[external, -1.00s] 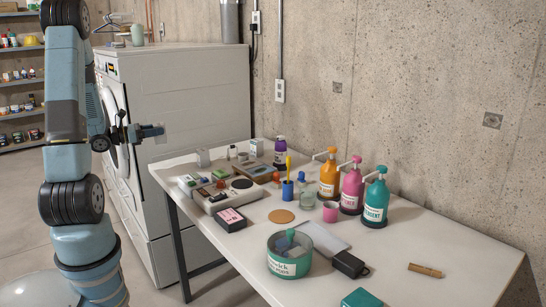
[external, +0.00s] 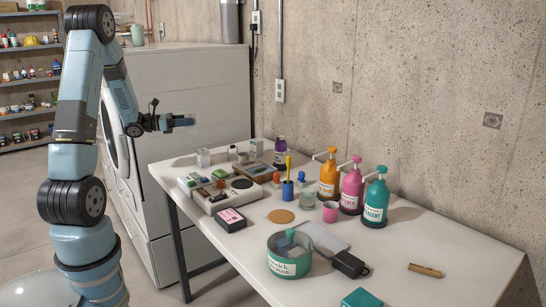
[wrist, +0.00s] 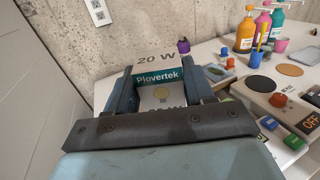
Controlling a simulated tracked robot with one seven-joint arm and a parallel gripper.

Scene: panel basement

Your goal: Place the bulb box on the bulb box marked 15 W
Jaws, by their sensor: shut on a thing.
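In the wrist view the box sits between the two dark fingers. In the external view my gripper (external: 188,121) is in the air above the table's far left end, in front of the white machine; the held box is hard to make out there. Small pale boxes stand on the table below, one at the left corner (external: 203,158) and one near the wall (external: 257,147). No 15 W marking is legible in either view.
A white machine (external: 185,80) stands left of the table (external: 440,240). A purple bottle (external: 280,150), flat trays with small items (external: 226,196), and orange, pink and teal pump bottles (external: 375,200) stand on the table. The table's right part is fairly clear.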

